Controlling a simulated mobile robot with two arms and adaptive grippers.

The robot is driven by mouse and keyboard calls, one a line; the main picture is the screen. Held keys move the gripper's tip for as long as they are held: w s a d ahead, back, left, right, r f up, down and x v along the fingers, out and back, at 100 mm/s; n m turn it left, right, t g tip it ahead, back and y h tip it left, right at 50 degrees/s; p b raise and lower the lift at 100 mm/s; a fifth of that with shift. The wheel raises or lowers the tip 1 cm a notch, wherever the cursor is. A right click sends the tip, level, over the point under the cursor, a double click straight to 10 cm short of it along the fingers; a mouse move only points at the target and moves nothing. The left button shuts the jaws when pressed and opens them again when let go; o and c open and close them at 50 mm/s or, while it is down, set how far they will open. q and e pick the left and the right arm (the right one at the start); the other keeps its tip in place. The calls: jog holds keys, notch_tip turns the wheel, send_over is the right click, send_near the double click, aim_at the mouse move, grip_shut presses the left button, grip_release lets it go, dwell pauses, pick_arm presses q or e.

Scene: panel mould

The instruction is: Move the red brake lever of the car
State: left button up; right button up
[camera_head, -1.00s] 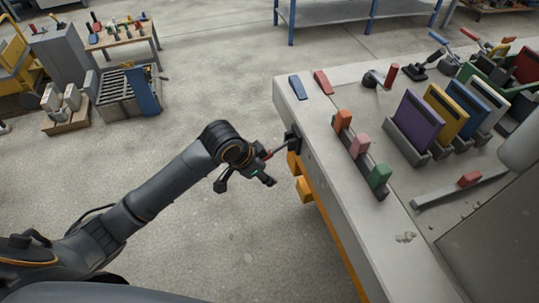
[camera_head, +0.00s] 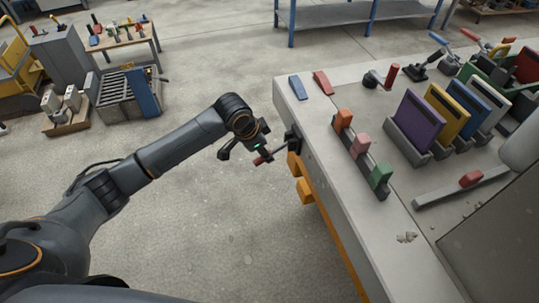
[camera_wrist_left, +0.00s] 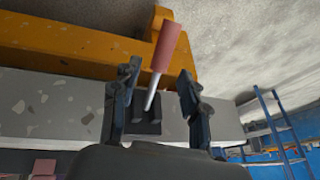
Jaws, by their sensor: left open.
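The red-handled lever (camera_head: 262,160) sticks out from a dark bracket (camera_head: 293,141) on the left side of the grey bench. In the left wrist view its red grip (camera_wrist_left: 166,46) tops a thin metal rod. My left gripper (camera_head: 246,155) is open beside the bench. In the left wrist view the lever stands between its two spread dark fingers (camera_wrist_left: 157,80), with gaps on both sides. I cannot tell how deep the lever sits between them. My right gripper is not in view.
The grey bench (camera_head: 345,210) carries orange, pink and green blocks on a strip, coloured panels in holders and several levers. An orange beam (camera_head: 335,240) runs below its edge. The floor (camera_head: 220,240) left of the bench is free.

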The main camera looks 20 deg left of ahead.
pick_arm(q)
jog(key=x, duration=0.5)
grip_shut()
